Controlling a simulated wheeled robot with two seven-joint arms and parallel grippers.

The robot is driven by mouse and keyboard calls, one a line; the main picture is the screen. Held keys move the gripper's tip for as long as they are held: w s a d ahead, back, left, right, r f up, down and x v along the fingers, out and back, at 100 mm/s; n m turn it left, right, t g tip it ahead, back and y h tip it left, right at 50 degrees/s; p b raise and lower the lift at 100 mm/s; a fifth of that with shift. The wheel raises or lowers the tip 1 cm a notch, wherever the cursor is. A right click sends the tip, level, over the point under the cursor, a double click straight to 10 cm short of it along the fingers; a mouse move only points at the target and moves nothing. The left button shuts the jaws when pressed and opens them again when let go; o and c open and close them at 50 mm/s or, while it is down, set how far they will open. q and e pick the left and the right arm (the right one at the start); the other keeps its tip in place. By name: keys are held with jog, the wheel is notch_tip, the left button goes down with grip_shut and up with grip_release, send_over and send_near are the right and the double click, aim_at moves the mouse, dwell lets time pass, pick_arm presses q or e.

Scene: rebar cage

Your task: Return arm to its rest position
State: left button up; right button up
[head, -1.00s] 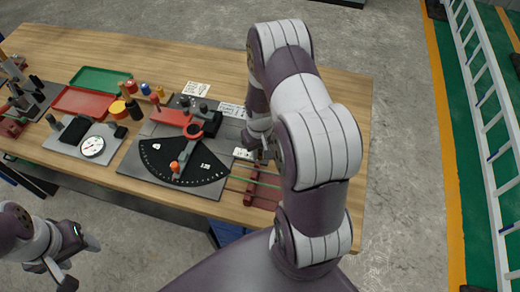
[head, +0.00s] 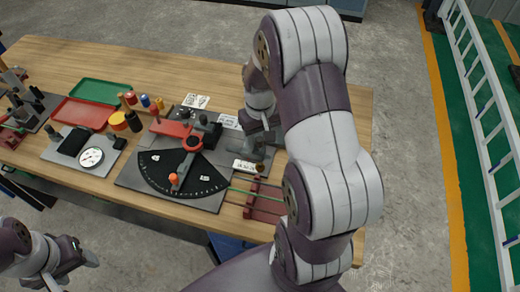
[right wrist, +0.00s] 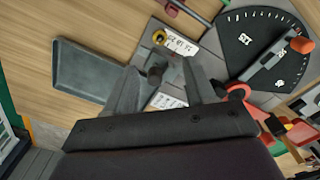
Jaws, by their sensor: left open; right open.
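My right arm reaches over the right part of the table in the head view. Its gripper (head: 262,148), partly hidden by the arm, is above the right side of the bending station. In the right wrist view the right gripper (right wrist: 160,82) has its fingers apart. A dark upright post (right wrist: 156,74) shows between them, and I see nothing held. My left gripper (head: 78,258) is open and empty at the lower left, in front of the table and clear of it. The bending station has a black fan-shaped dial (head: 205,180) and a red lever (head: 172,128).
Thin rods lie across a red stand (head: 264,204) beside my right arm. The wooden table (head: 60,60) also holds a green tray (head: 100,92), a red tray (head: 80,113) and a round gauge (head: 91,157). A dark flat tray (right wrist: 85,72) shows in the right wrist view.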

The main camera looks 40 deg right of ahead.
jog(key=shift+r, duration=0.25)
dwell(0.3)
jog(key=s+a+r+n, duration=0.1)
jog(key=s+a+r, duration=0.1)
jog(key=a, duration=0.4)
jog(key=s+a+r+n+t, duration=0.1)
jog(key=s+a+r, duration=0.1)
jog(key=s+a, duration=0.3)
jog(key=shift+s+a+n, duration=0.25)
jog(key=shift+a+n, duration=0.05)
jog(key=shift+a, duration=0.7)
jog(key=shift+s+a+r, duration=0.1)
